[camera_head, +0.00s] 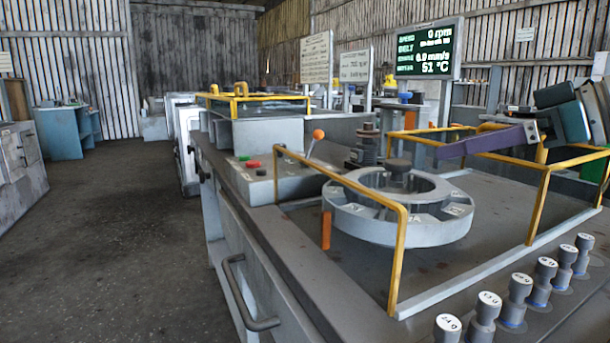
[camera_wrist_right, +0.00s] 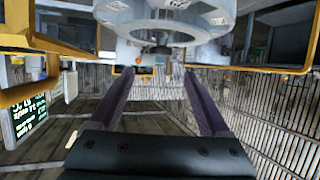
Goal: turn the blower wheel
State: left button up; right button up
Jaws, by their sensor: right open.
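My right gripper (camera_head: 442,150) comes in from the right, behind and to the right of the wheel in the head view, above the yellow rail. Its two purple fingers are spread apart with nothing between them in the right wrist view (camera_wrist_right: 157,75). The fingers appear apart from the wheel. My left gripper is not in view.
Yellow guard rails (camera_head: 402,255) stand around the wheel. An orange post (camera_head: 326,230) stands close to its left rim. A lever with an orange knob (camera_head: 318,134) is behind left. Several numbered weights (camera_head: 517,300) line the front right. A screen (camera_head: 427,50) reads 0 rpm.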

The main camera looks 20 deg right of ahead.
aim_at(398, 161)
jog(key=x, duration=0.9)
jog(key=shift+f, duration=0.1)
jog(key=shift+c, duration=0.2)
grip_shut()
dwell(0.5)
